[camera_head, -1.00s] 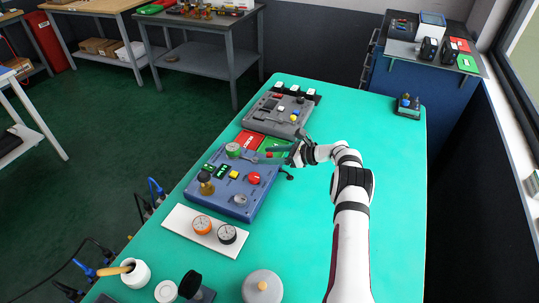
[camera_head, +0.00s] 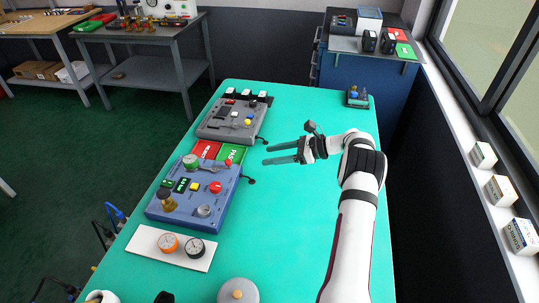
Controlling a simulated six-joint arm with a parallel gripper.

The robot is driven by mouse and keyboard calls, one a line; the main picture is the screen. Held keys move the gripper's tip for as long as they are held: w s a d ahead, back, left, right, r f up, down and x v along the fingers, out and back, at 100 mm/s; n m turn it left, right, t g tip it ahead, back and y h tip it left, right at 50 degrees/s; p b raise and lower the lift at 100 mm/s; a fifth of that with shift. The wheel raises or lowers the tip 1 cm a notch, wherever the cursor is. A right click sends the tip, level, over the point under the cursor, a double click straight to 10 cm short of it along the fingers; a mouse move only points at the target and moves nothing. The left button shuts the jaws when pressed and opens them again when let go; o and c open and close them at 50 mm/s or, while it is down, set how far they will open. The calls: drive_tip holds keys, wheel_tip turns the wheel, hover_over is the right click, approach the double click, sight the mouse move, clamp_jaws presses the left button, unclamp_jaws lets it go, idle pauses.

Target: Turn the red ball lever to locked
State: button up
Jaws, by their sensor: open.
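The blue valve panel (camera_head: 181,213) lies on the green table, left of the middle. A lever with a red ball (camera_head: 228,162) at its end sits along the panel's far edge. It points right from a round green-topped hub (camera_head: 190,160). Lock markings are too small to read. My gripper (camera_head: 267,154) is open and empty, right of the red ball and apart from it, with its fingers pointing left.
A brass knob (camera_head: 167,202), red knob (camera_head: 215,187) and grey dial (camera_head: 204,211) are on the panel. Red and green cards (camera_head: 231,153) and a grey control box (camera_head: 228,133) lie beyond. A white gauge plate (camera_head: 142,243) is nearer. Table right of the panel is clear.

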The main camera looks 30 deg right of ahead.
sight(230, 164)
drive_tip(key=s+a+f+m+t+h, duration=0.1)
drive_tip(key=a+f+m+t, duration=0.1)
drive_tip(key=s+a+f+m+t+h, duration=0.2)
drive_tip(key=t, duration=0.1)
drive_tip(key=s+a+f+m+t+h, duration=0.1)
drive_tip(key=a+f+m+t, duration=0.1)
drive_tip(key=shift+s+a+t+h, duration=0.25)
drive_tip(key=shift+s+t+h, duration=0.05)
drive_tip(key=shift+s+t, duration=0.1)
drive_tip(key=shift+w+a+f+h, duration=0.1)
drive_tip(key=shift+w+h, duration=0.15)
drive_tip(key=shift+h, duration=0.05)
drive_tip(key=x, duration=1.5)
clamp_jaws()
